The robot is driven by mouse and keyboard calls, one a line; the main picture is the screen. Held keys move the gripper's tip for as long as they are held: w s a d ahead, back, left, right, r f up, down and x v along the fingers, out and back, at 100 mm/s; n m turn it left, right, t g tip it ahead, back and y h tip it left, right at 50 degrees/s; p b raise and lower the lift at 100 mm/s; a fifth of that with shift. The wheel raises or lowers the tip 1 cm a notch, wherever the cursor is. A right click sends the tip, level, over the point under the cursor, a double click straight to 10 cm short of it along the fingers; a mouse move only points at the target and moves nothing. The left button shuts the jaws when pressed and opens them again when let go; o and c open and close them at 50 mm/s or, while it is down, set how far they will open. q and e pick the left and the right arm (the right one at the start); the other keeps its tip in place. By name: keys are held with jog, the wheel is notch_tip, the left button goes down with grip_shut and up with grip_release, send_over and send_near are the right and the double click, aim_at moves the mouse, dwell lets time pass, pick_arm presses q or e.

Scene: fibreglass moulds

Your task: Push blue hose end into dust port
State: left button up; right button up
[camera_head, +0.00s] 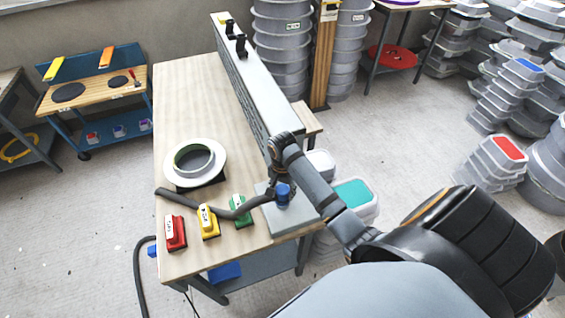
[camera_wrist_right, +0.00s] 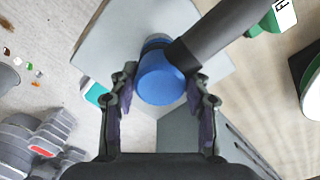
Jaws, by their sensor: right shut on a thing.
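The blue hose end (camera_head: 283,196) is at the front right of the wooden table, over a pale grey block. A dark grey hose (camera_head: 228,213) runs from it leftward across the table. My right gripper (camera_head: 281,180) is above the block with its fingers at the blue end. In the right wrist view, my right gripper (camera_wrist_right: 160,90) has one finger on each side of the blue hose end (camera_wrist_right: 160,80) and is shut on it. The hose (camera_wrist_right: 215,38) leaves it toward the upper right. I cannot clearly make out a dust port; the hose end hides what lies beneath. My left gripper is out of view.
Red (camera_head: 174,232), yellow (camera_head: 208,222) and green (camera_head: 239,208) blocks stand along the table (camera_head: 172,110) front. A white ring (camera_head: 194,162) with a green inner edge sits behind them. A long grey box (camera_head: 253,80) lines the right side. The table's back left is clear.

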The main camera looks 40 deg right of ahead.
jog(key=shift+f, duration=0.55)
jog(key=o, duration=1.2)
jog(key=shift+o, duration=0.2)
notch_tip(320, 180, up, 7)
jog(key=shift+r, duration=0.2)
jog(key=shift+o, duration=0.3)
